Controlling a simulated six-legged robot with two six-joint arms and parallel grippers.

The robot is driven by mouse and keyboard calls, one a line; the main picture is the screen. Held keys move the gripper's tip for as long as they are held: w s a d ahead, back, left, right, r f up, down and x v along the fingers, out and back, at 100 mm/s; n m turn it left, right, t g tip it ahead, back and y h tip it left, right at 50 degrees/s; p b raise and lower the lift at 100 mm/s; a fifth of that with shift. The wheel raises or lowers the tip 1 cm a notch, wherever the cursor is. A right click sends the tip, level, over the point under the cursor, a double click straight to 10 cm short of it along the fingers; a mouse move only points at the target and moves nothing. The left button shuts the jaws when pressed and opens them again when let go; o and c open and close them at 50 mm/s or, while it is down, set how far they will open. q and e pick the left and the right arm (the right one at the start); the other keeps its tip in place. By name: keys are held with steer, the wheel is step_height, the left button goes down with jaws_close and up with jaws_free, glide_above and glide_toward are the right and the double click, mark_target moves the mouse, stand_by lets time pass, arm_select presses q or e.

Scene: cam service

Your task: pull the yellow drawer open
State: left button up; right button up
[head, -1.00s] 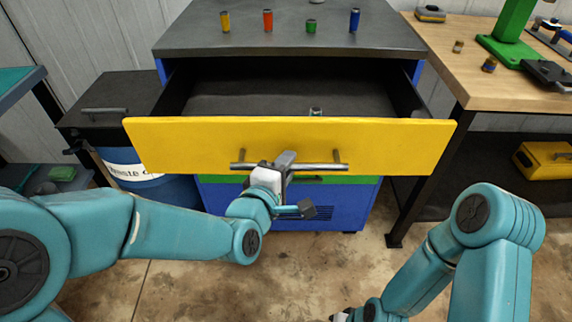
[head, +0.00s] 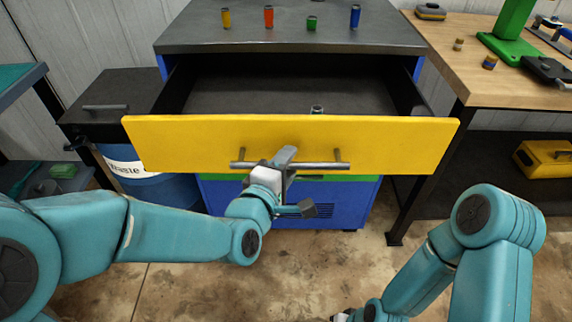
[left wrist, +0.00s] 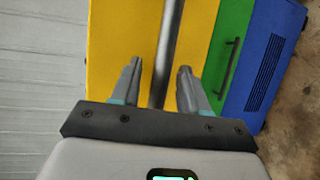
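The yellow drawer (head: 400,140) stands well out from the cabinet, and its dark inside (head: 270,96) shows from above. Its grey bar handle (head: 318,166) runs across the front. My left gripper (head: 284,180) is at the left half of this handle. In the left wrist view the handle bar (left wrist: 170,40) passes between the two spread fingers of the left gripper (left wrist: 158,85), with a gap visible on the left side. The left gripper is open around the bar. Only a bit of my right gripper (head: 340,316) shows at the bottom edge; its fingers are cut off.
A small can (head: 317,110) is inside the drawer near its front. Several coloured cans stand on the cabinet top (head: 290,40). A green drawer (left wrist: 232,45) lies below the yellow one. A wooden bench (head: 470,80) is at right, a blue barrel (head: 160,188) at left.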

arm_select(q)
steer(key=shift+s, duration=0.1)
steer(key=b+v, duration=0.9)
steer(key=v, duration=0.7)
steer(key=shift+a+r, duration=0.1)
steer(key=shift+r, duration=0.05)
